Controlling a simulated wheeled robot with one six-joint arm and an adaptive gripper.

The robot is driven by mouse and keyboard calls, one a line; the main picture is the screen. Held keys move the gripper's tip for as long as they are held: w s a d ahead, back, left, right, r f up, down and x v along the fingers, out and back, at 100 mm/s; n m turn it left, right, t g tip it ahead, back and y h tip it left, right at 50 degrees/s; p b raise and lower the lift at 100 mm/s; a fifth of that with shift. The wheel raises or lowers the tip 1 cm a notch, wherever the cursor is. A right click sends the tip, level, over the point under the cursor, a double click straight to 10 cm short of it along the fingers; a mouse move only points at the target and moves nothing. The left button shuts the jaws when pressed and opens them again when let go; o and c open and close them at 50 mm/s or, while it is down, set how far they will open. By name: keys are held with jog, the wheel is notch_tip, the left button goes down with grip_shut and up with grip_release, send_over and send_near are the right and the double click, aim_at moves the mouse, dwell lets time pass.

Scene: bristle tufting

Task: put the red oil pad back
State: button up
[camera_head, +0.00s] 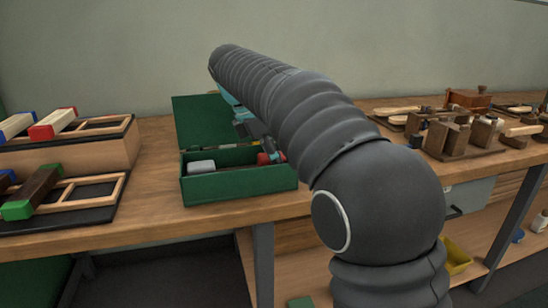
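A red-ended block (54,123) with a pale side rests on the upper wooden rack at the left. It is the clearest red pad-like thing in view, but I cannot tell whether it is the red oil pad. My arm reaches from the lower right over the green open box (239,189) on the bench. My gripper (254,130) is mostly hidden behind my arm, above the box. A small red and teal thing (269,157) shows at the box's right inside. I cannot tell whether my gripper touches it or whether its fingers are open.
A blue-ended block (16,125) lies beside the red one. A green-ended block (30,196) lies on the lower rack (95,190). A pale grey block (201,167) is in the box. Wooden blocks and tools (455,135) crowd the right bench. Bare bench shows left of the box.

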aim_at(261, 157)
jog(key=o, duration=0.9)
jog(key=shift+p+v, duration=0.7)
jog(key=shift+v, duration=3.15)
jog(key=s+d+f+m+t+y, duration=0.2)
jog(key=s+d+f+m+y, duration=0.1)
jog(key=s+d+m, duration=0.75)
jog(key=s+d+f+m, duration=0.3)
jog(key=s+f, duration=0.2)
jog(key=s+d+f+m+t+y, duration=0.1)
jog(key=s+d+f+m, duration=0.2)
jog(key=s+f+m, duration=0.1)
jog(key=s+d+f+m+t, duration=0.1)
jog(key=s+d+f+m, duration=0.1)
jog(key=s+f, duration=0.5)
jog(key=shift+s+d+m, duration=0.4)
jog(key=shift+s+m, duration=0.05)
jog(key=shift+m, duration=0.4)
